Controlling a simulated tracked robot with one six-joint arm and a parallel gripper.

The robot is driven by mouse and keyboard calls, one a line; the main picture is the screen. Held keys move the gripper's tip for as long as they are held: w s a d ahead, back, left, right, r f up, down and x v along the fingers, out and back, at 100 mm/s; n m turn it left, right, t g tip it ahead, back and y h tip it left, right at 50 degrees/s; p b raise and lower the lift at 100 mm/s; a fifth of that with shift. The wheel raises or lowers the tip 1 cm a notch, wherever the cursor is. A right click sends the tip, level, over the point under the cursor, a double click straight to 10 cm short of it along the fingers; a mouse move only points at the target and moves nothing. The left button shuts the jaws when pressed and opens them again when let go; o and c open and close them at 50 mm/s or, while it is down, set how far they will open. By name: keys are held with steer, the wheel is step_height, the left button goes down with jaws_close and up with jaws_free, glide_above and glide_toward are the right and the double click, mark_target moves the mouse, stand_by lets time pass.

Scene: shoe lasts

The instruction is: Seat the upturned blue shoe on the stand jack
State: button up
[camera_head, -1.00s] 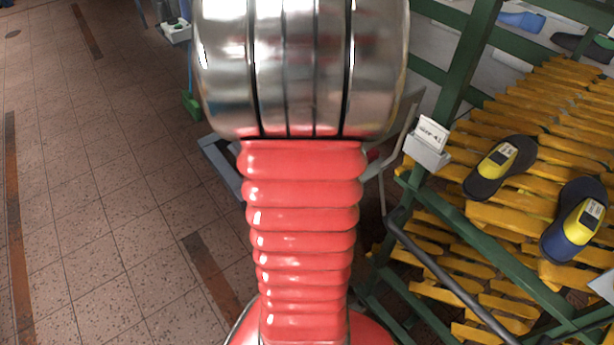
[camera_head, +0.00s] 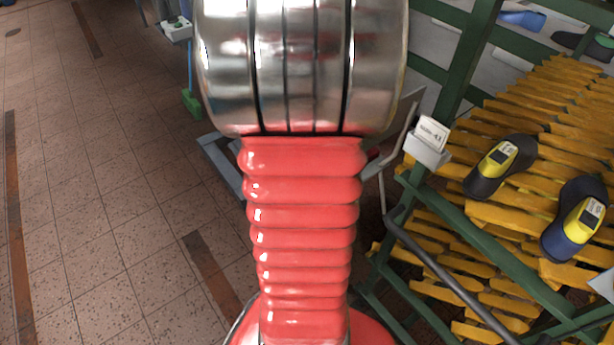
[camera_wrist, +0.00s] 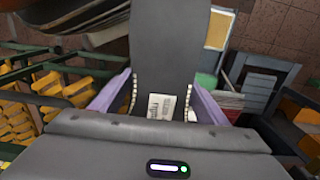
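In the wrist view my gripper (camera_wrist: 161,102) has its two purple fingers on either side of a dark grey, sole-like piece (camera_wrist: 168,50) with a white printed label. The fingers' toothed inner edges seem to press its sides, so I take it to be the held shoe. It runs away from the gripper past the top edge; no blue shows on it. A blue shoe (camera_head: 522,20) lies at the back right in the head view. My gripper is hidden there. I cannot pick out the stand jack for certain.
A green-framed rack (camera_head: 505,262) with yellow slats stands on the right. Two dark shoes with yellow parts, one of them (camera_head: 500,166) nearer the arm, lie on it. A grey-blue frame (camera_head: 222,165) stands behind my arm. The tiled floor (camera_head: 90,200) on the left is mostly clear.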

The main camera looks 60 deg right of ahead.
steer(key=shift+o, duration=1.4)
step_height(320, 180, up, 14)
steer(key=shift+f, duration=0.2)
